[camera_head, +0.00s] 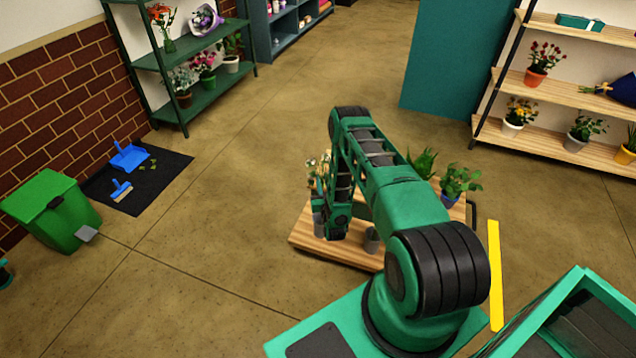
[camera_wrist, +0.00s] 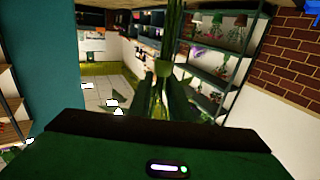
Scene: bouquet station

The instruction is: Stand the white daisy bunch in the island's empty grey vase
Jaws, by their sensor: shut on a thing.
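In the wrist view, which is upside down, my gripper (camera_wrist: 163,95) is shut on a bundle of green stems (camera_wrist: 172,35). The flower heads are hidden there. In the head view, white daisies (camera_head: 318,172) show just left of my forearm, above a wooden-topped island (camera_head: 305,236). A grey vessel (camera_head: 318,224) stands below the daisies, partly behind my arm. I cannot tell whether any stems are inside it. A second grey vase (camera_head: 372,239) stands on the island right of my wrist, with no flowers visible in it. My fingertips are hidden in the head view.
A green bin (camera_head: 50,208) and black mat (camera_head: 140,180) are far left. Shelves stand at the back left and right. Open floor surrounds the island's left.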

